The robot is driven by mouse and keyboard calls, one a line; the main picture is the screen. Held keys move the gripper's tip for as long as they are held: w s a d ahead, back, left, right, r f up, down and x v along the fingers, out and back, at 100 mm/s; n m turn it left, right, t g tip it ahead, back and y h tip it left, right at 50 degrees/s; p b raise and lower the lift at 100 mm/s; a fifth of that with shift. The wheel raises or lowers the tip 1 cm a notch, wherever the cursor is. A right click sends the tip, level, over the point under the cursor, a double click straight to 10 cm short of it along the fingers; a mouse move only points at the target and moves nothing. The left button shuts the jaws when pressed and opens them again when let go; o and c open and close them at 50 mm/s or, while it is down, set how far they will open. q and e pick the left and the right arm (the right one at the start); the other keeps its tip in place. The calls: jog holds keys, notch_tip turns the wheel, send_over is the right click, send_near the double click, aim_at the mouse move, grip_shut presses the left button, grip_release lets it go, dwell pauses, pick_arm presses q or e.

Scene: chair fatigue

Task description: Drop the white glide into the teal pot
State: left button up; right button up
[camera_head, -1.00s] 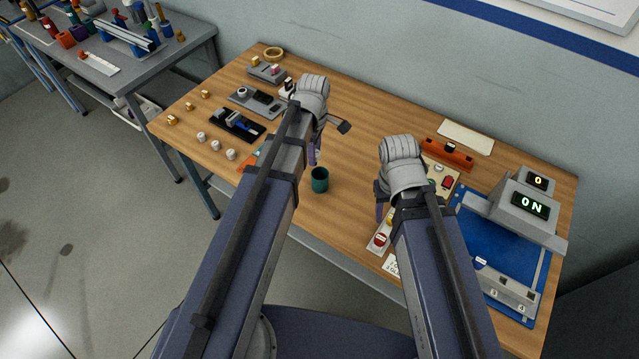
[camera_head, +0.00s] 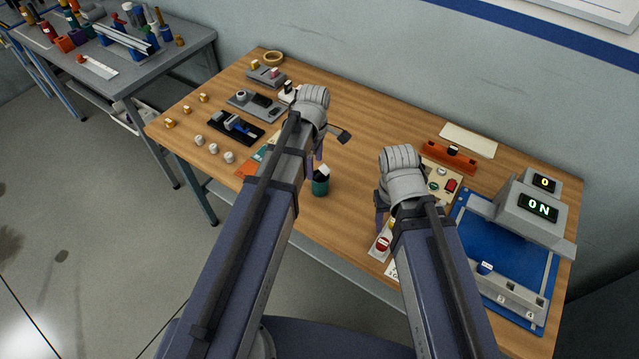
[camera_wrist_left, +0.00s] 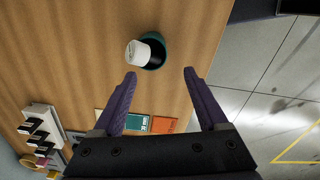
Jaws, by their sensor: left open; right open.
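The teal pot (camera_head: 320,188) stands on the wooden table below my left gripper (camera_head: 317,158). A white glide (camera_head: 323,171) with a dark part shows at the pot's mouth. In the left wrist view the white glide (camera_wrist_left: 137,53) leans tilted at the rim of the teal pot (camera_wrist_left: 162,40); whether it is fully inside, I cannot tell. My left gripper (camera_wrist_left: 160,76) is open, its purple fingers apart with nothing between them, and the glide is beyond the fingertips. My right gripper (camera_head: 381,222) is open over the table's front right, partly hidden by its arm.
Several small white pieces (camera_head: 213,148) and brass pieces (camera_head: 187,111) stand at the table's left. A black tray (camera_head: 236,128) and orange card (camera_head: 246,170) lie near them. The table's middle is clear.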

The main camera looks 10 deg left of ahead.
pick_arm(q)
jog(key=shift+r, duration=0.15)
pick_arm(e)
jog(key=shift+r, duration=0.1)
pick_arm(q)
notch_tip(320, 180, up, 8)
jog(key=p, duration=0.8)
jog(key=shift+f, duration=0.2)
pick_arm(e)
notch_tip(320, 180, up, 8)
jog(key=shift+f, duration=0.2)
pick_arm(q)
jog(key=s+d+f+m+b, duration=0.1)
jog(key=s+d+m, duration=0.4)
jog(key=m, duration=0.5)
jog(key=s+d+f+m+y+b, duration=0.1)
jog(key=s+d+f+m+b, duration=0.1)
jog(key=s+d+m, duration=0.3)
jog(key=s+m, duration=0.4)
jog(key=m, duration=0.1)
jog(key=shift+s+d+m, duration=0.15)
jog(key=shift+d+m, duration=0.05)
jog(key=shift+m, duration=0.1)
pick_arm(e)
notch_tip(320, 180, down, 3)
jog(key=shift+f, duration=0.1)
